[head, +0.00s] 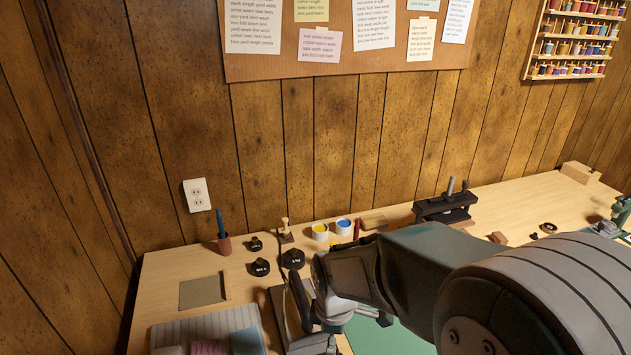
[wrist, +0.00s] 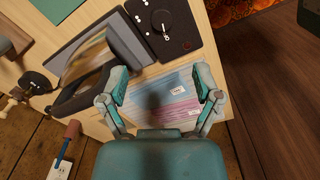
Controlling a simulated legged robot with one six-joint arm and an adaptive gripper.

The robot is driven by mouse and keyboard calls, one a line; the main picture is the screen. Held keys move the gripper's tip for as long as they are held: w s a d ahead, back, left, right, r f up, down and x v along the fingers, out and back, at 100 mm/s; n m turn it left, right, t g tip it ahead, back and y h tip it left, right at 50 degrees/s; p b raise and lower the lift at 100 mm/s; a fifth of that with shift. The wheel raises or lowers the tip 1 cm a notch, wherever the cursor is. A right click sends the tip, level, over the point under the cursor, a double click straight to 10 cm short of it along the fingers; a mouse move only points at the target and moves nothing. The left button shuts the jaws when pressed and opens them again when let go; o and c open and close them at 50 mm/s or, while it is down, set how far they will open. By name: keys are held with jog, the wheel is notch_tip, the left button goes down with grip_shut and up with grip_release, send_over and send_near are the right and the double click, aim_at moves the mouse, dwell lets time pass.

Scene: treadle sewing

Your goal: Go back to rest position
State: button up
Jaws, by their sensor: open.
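My gripper (wrist: 161,90) is open in the wrist view, with its two teal fingers spread apart and nothing held between them. It hangs above the left end of the bench, over folded blue, pink and striped cloth (wrist: 172,92). In the head view my arm reaches in from the right and ends above the bench (head: 160,280) near its left end.
A dark device with a shiny plate (wrist: 88,62) stands close beside the left finger. A black unit with a dial (wrist: 163,22) lies beyond. Black weights (head: 262,267), a tool cup (head: 223,243) and paint cups (head: 320,232) stand along the back. Green mat (head: 385,337) lies under my arm.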

jog(key=s+d+r+m+t, duration=0.2)
jog(key=s+d+r+m, duration=0.3)
jog(key=r+m, duration=0.3)
jog(key=s+d+r+m+t, duration=0.3)
jog(key=s+d+r+m, duration=0.2)
jog(key=s+r+m, duration=0.3)
jog(key=shift+d+r+t, duration=0.25)
jog(key=shift+d+t, duration=0.05)
jog(key=shift+d, duration=0.1)
